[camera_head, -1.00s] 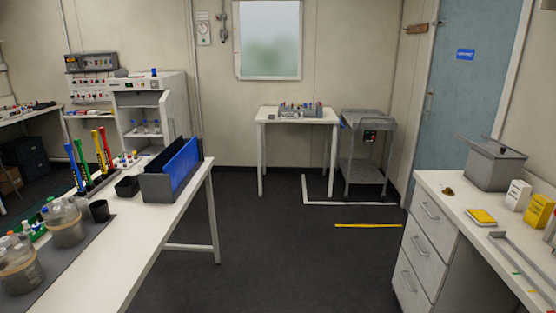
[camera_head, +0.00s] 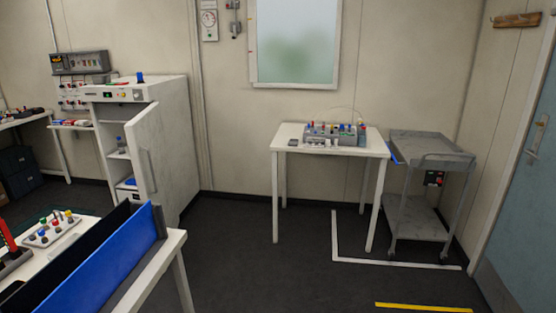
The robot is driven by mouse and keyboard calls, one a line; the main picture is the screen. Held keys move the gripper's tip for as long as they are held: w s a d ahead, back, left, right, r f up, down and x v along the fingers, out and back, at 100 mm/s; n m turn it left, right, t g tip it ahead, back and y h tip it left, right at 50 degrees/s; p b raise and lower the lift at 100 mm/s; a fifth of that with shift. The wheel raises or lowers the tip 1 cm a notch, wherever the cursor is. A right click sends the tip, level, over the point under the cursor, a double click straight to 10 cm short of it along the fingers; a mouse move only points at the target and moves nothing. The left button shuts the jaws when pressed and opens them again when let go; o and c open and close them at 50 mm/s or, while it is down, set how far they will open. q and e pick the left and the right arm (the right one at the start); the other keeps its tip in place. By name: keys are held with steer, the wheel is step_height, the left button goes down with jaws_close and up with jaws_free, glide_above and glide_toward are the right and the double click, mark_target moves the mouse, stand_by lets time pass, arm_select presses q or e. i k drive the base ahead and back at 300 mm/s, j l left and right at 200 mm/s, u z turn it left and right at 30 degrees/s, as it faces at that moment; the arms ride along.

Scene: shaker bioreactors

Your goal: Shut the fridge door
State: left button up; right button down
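The fridge (camera_head: 178,128) is a white upright cabinet at the left, against the back wall, with a control panel along its top front. Its white door (camera_head: 146,160) stands open, swung out on the right side, with a vertical handle on its outer face. Through the opening I see shelves with a bottle on one and a blue-topped item lower down. The lower part of the fridge front is partly hidden by the near bench and blue divider. Neither of my grippers shows in the head view.
A white bench (camera_head: 140,277) with a blue and black divider (camera_head: 100,266) stands at the near left, before the fridge. A small white table (camera_head: 290,139) and a grey cart (camera_head: 425,150) stand at the back. The dark floor (camera_head: 260,250) between is clear.

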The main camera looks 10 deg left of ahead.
mark_target(145, 133)
steer(key=i+u, duration=0.35)
steer(key=i, duration=0.2)
steer(key=i+l+u, duration=0.15)
steer(key=i+u, duration=0.15)
steer(key=i, duration=0.25)
steer(key=i+l+u, duration=0.35)
steer(key=i, duration=0.2)
